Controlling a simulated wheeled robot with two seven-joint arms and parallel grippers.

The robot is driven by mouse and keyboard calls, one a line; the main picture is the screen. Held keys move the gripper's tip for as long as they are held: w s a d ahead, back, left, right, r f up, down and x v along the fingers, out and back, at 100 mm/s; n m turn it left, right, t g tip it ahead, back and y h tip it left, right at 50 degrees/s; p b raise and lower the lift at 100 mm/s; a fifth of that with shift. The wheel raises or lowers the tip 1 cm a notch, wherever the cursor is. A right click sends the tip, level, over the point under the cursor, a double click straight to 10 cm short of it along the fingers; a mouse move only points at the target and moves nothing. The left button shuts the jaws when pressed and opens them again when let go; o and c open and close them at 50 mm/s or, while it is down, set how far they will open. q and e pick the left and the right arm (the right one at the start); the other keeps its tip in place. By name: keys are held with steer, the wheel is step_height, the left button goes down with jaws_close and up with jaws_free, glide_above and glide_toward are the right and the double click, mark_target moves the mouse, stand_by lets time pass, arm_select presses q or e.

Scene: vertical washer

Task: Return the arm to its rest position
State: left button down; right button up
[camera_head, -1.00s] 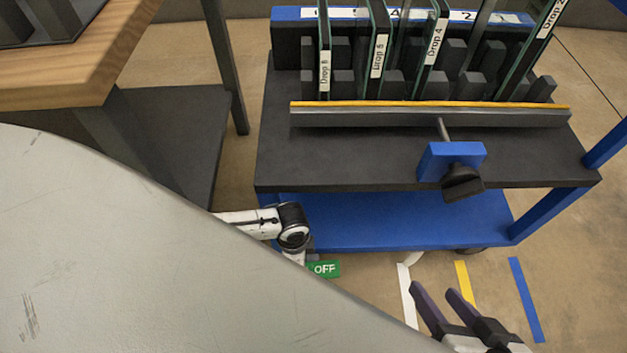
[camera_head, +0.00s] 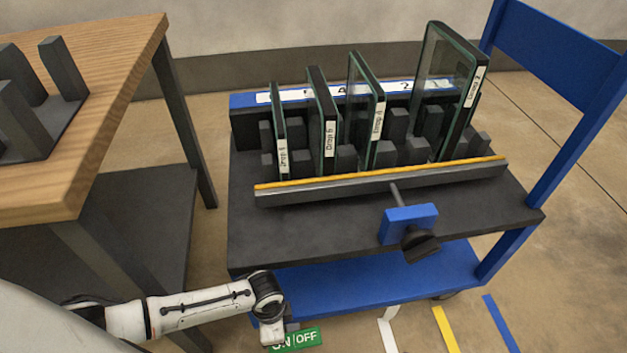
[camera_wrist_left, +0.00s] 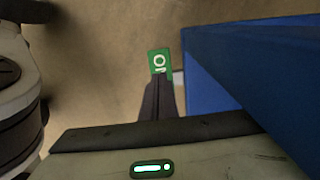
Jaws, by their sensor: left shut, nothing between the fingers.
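My left arm (camera_head: 190,308) comes in from the lower left in the head view. It is white with black joints, and its far end is beside the front left of the cart. In the left wrist view my left gripper (camera_wrist_left: 158,82) has its two dark fingers together with nothing between them. Its tips point toward a green sign (camera_wrist_left: 159,62). In the head view the arm's end partly covers this ON/OFF sign (camera_head: 305,339). My right arm and gripper are out of view.
A black and blue cart (camera_head: 330,228) holds several upright glass panels (camera_head: 448,85) behind a yellow-edged bar (camera_head: 380,182). A blue clamp (camera_head: 408,225) with a black knob sits at its front. A wooden table (camera_head: 110,110) stands left. Coloured floor strips (camera_head: 448,328) lie front right.

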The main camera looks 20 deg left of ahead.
arm_select(q)
steer(key=s+d+r+n+t+h, duration=0.1)
steer(key=s+d+r+n+h, duration=0.15)
steer(key=d+r, duration=0.65)
steer(key=s+a+r+n+t+y, duration=0.1)
steer(key=s+a+r+n, duration=0.3)
steer(key=r, duration=0.3)
steer(key=s+a+r+n+t+y, duration=0.1)
steer(key=a+r+n+t, duration=0.15)
steer(key=a+r, duration=0.35)
steer(key=w+d+f+t+h, duration=0.2)
steer(key=w+d+t+h, duration=0.15)
steer(key=w+d, duration=0.45)
steer(key=s+a+r+y+p, duration=0.1)
steer(key=s+a+r+p, duration=0.1)
steer(key=r+p, duration=1.1)
steer(key=s+p, duration=0.1)
steer(key=p, duration=0.7)
steer(key=shift+s+t, duration=0.3)
steer(key=shift+s, duration=0.05)
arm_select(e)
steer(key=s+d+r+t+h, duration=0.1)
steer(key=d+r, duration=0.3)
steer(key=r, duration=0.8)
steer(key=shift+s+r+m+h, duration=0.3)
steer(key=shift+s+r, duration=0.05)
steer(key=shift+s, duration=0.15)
